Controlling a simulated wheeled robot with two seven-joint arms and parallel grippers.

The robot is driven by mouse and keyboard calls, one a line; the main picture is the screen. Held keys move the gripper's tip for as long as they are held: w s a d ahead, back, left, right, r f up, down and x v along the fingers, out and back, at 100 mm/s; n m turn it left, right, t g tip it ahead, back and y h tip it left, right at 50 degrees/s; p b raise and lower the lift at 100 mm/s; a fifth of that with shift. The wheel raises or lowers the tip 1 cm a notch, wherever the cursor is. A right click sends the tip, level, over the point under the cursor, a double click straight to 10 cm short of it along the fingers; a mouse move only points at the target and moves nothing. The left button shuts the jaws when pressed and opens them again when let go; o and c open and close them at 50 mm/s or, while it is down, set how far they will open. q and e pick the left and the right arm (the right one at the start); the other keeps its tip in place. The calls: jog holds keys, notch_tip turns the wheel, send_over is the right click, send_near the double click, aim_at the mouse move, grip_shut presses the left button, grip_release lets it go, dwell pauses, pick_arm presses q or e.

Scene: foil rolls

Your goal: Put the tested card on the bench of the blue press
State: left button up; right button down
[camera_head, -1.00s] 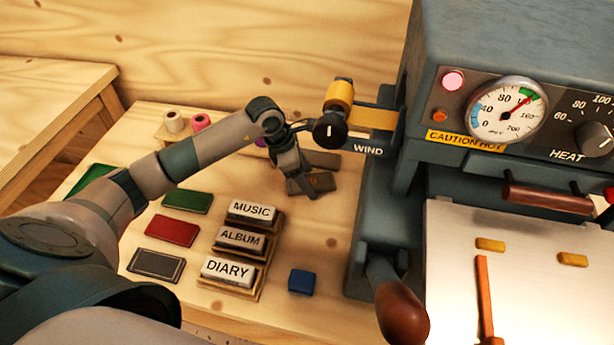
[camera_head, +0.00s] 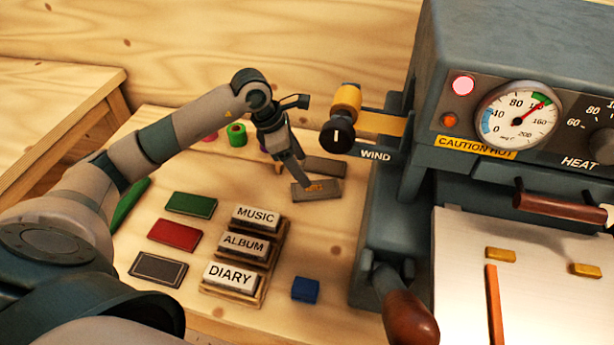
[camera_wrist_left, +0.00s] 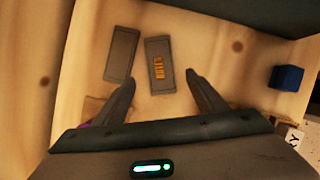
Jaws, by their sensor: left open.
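The tested card is a flat grey card with gold lettering (camera_head: 322,188) on the table, left of the press; it also shows in the left wrist view (camera_wrist_left: 157,77). My left gripper (camera_head: 303,171) is open and empty, pointing down at the card's left end. In the left wrist view, its fingers (camera_wrist_left: 160,80) lie to either side of the card's near end; I cannot tell the height gap. The blue-grey press (camera_head: 385,225) stands at the right, with a pale metal plate (camera_head: 462,270) at its front. My right gripper is out of view.
A plain grey card (camera_head: 325,166) lies behind the lettered one. Green (camera_head: 191,203), red (camera_head: 175,236) and dark (camera_head: 158,269) cards lie left of the MUSIC, ALBUM and DIARY blocks (camera_head: 243,246). A blue block (camera_head: 305,289) and the press lever (camera_head: 408,318) are near the front.

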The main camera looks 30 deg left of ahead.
pick_arm(q)
jog(key=shift+v, duration=1.85)
